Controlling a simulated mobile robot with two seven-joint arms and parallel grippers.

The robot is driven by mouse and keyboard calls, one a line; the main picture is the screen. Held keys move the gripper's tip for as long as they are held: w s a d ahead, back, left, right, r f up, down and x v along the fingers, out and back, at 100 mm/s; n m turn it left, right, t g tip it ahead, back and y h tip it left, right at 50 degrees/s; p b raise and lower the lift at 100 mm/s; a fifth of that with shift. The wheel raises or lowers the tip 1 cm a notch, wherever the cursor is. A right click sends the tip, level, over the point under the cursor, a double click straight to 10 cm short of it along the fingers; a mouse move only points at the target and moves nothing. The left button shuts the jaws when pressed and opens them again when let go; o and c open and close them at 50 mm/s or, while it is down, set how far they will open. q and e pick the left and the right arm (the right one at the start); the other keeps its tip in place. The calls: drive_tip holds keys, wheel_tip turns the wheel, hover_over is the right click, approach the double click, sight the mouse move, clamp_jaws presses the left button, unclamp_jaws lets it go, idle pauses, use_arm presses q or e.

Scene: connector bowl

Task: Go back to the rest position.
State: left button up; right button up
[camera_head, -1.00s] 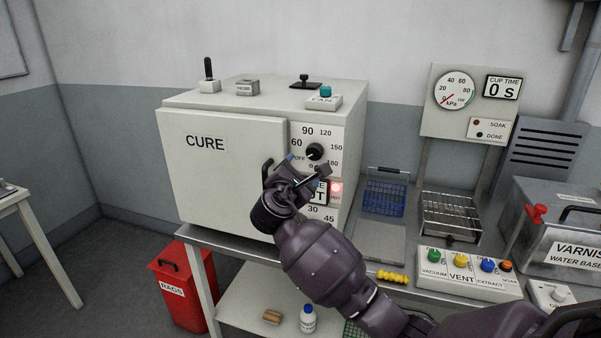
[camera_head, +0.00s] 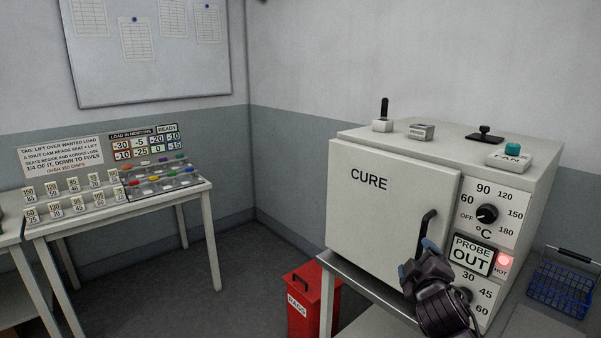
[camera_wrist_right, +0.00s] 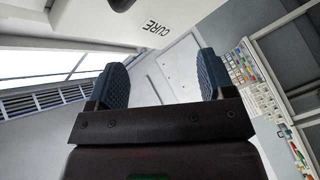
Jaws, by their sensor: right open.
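My right gripper (camera_head: 416,258) is at the lower right of the head view, in front of the CURE oven (camera_head: 375,225), overlapping the lower part of the black door handle (camera_head: 428,228). Whether it touches the handle cannot be told. In the right wrist view my right gripper (camera_wrist_right: 162,78) has its two blue-padded fingers spread apart with nothing between them. The oven (camera_wrist_right: 95,20) shows at the top of that view. My left gripper is in neither current view.
A red RAGS bin (camera_head: 312,302) stands below the oven bench. A table with colored chips (camera_head: 160,180) and a whiteboard (camera_head: 160,45) are at left. A blue wire basket (camera_head: 560,285) is at right. The floor (camera_head: 235,275) between table and bench is open.

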drive_tip(key=s+d+f+m+g+y+b, duration=0.1)
drive_tip(key=s+f+m+g, duration=0.4)
drive_tip(key=s+f, duration=2.4)
drive_tip(key=s+d+m, duration=0.1)
drive_tip(key=s+m, duration=0.2)
drive_tip(key=m, duration=0.1)
drive_tip(key=shift+s+y, duration=0.25)
drive_tip(key=shift+y, duration=0.15)
